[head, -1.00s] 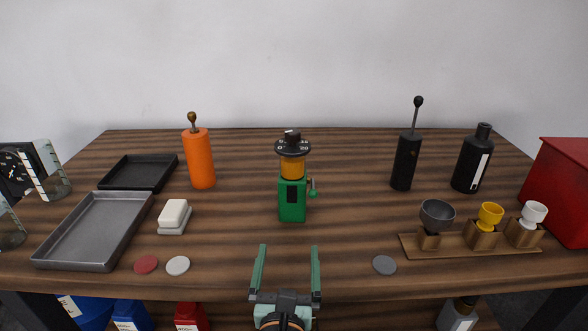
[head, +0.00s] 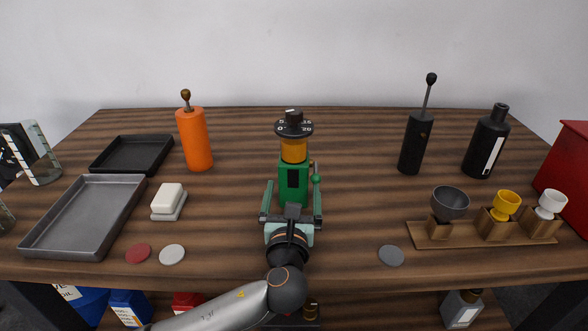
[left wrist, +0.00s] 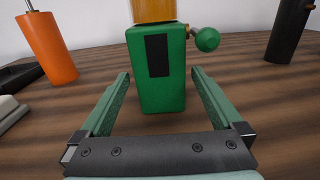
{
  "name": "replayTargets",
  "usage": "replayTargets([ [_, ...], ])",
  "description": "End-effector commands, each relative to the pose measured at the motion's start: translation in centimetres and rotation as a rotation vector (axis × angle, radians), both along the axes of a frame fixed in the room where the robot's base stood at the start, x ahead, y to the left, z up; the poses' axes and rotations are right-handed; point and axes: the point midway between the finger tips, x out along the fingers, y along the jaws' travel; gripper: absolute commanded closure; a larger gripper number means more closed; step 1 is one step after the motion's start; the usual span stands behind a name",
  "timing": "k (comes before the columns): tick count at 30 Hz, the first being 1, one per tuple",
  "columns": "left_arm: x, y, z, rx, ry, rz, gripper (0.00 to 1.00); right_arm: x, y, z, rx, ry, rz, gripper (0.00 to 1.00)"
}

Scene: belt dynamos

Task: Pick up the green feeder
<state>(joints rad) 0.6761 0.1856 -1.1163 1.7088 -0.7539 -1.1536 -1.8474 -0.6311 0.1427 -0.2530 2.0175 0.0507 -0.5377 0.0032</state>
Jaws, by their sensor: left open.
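The green feeder (head: 293,185) stands upright in the middle of the table, with an orange section and a black numbered dial on top. A green-knobbed handle (head: 316,179) sticks out on its right side. In the left wrist view its green body (left wrist: 157,75) is straight ahead, with a dark panel on the near face. My left gripper (head: 293,184) is open, its two fingers reaching along either side of the feeder's lower body. In the left wrist view gaps show between the body and both fingers (left wrist: 161,82). My right gripper is not in view.
An orange grinder (head: 195,140) stands to the left and a black grinder (head: 415,144) to the right, both well clear. A white sponge-like block (head: 168,197), a grey tray (head: 35,240) and a wooden cup rack (head: 421,237) lie farther out. Table around the feeder is clear.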

Motion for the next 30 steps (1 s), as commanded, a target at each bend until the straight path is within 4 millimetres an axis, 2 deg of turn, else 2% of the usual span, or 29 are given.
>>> replayTargets([
  [3,1.9,-0.1,0.2,0.000,-0.001,0.002,0.00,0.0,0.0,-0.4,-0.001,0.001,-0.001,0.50],
  [6,2.8,-0.1,0.2,0.001,-0.001,0.002,0.00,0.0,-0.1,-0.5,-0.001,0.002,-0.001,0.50],
  [15,3.2,-0.2,0.2,0.000,0.000,0.000,0.01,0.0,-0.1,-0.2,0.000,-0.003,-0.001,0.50],
  [30,3.1,-0.1,0.2,0.001,0.000,0.001,0.57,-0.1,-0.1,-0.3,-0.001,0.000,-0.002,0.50],
])
